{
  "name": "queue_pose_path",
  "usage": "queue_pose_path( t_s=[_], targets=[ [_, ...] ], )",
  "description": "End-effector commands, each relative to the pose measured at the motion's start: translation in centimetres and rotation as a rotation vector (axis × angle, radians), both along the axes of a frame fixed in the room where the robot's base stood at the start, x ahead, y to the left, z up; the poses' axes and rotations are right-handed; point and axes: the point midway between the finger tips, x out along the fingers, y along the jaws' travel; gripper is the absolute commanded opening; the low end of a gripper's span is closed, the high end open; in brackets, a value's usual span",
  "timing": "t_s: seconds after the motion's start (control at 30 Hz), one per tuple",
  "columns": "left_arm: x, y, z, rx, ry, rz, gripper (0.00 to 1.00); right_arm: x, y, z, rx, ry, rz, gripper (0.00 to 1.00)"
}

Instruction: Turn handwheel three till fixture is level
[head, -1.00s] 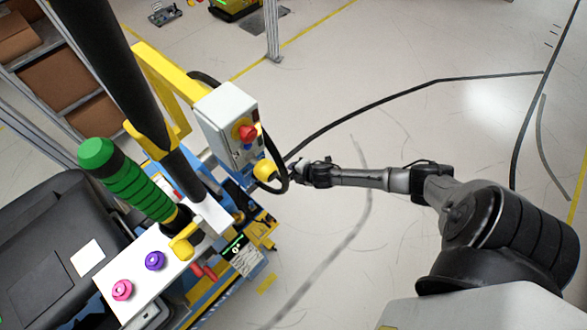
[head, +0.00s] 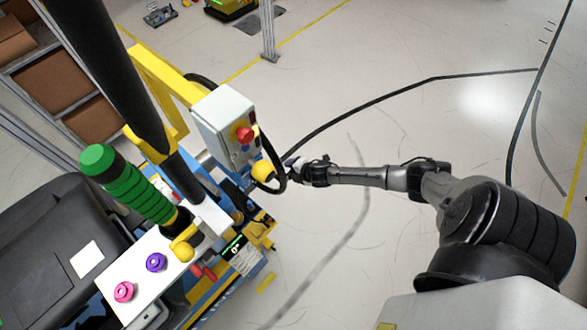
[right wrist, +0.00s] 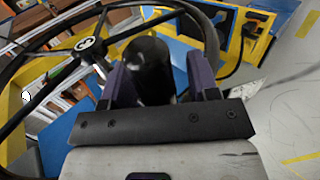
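A black handwheel (right wrist: 215,45) fills the upper part of the right wrist view. Its hub (right wrist: 88,43) carries a light round mark that looks like a 3. A black cylindrical handle (right wrist: 148,68) stands on the wheel. My right gripper (right wrist: 155,85) has its two purple fingers on either side of this handle, with a gap showing at the right finger. In the head view my right gripper (head: 294,167) is beside the black curved rim (head: 283,180), at the right side of the blue and yellow fixture (head: 262,236). My left gripper is not in view.
A grey control box (head: 224,125) with a red button stands above the wheel. A dark display (head: 233,247) with a green mark sits lower down. A green ribbed column (head: 130,185) and a white panel with pink (head: 123,292) and purple knobs are left.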

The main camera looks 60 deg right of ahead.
Motion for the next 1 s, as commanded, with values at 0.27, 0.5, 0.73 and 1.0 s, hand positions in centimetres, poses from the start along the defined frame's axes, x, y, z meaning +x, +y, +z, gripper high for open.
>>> queue_pose_path(
  t_s=[0.27, 0.5, 0.73, 1.0],
  targets=[
    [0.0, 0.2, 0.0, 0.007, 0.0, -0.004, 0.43, -0.3, 0.0, 0.2, 0.0, 0.0, 0.0, 0.55],
    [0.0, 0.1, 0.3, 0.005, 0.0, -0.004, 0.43, -2.6, 0.3, 2.2, -0.002, 0.002, 0.002, 0.55],
    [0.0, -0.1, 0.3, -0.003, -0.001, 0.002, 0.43, -5.8, 0.8, 5.1, -0.001, 0.002, 0.002, 0.55],
    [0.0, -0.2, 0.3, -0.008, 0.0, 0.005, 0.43, -8.8, 1.2, 7.8, 0.0, 0.001, 0.001, 0.55]
  ],
)
